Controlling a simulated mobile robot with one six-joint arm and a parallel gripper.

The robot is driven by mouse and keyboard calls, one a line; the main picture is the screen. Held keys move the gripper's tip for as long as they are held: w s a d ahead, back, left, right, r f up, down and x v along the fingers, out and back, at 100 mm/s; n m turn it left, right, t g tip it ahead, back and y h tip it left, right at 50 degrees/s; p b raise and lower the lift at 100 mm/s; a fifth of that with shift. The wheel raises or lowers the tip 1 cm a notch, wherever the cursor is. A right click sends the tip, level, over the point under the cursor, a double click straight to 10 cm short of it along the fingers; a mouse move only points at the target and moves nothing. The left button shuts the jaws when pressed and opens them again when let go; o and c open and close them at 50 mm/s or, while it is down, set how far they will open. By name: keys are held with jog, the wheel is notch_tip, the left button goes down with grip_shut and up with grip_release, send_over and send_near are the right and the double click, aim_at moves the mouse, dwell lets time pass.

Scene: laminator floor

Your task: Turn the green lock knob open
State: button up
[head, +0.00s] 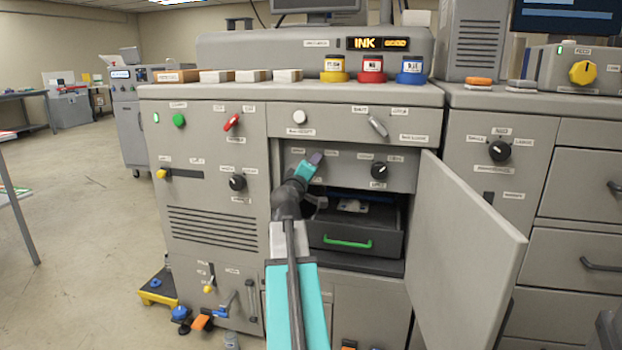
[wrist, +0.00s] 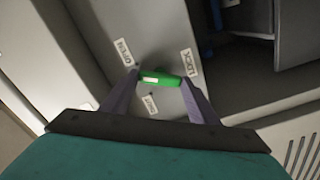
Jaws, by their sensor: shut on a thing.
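The green lock knob (wrist: 161,79) shows in the wrist view on a grey panel, between an OPEN label (wrist: 123,51) on its left and a LOCK label (wrist: 190,62) on its right. Its bar lies nearly level across the picture, tilted slightly down to the right. My gripper (wrist: 160,82) is shut on the knob, one finger at each end of it. In the head view my gripper (head: 316,159) is at the upper panel inside the open bay, and the knob is hidden behind it.
A grey door (head: 455,245) stands open at the right of the bay. Below my gripper is a drawer with a green handle (head: 348,243). A black dial (head: 379,170) is to the right on the same panel. Ink pots (head: 372,70) stand on top.

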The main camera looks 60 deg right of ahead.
jog(key=shift+a+f+m+b, duration=0.1)
jog(key=shift+f+m+b, duration=0.05)
jog(key=shift+m+b, duration=0.55)
jog(key=shift+f+m+b, duration=0.15)
jog(key=shift+m+b, duration=0.35)
jog(key=shift+m, duration=0.4)
jog(key=o, duration=1)
jog(key=shift+o, duration=0.2)
jog(key=shift+r, duration=0.15)
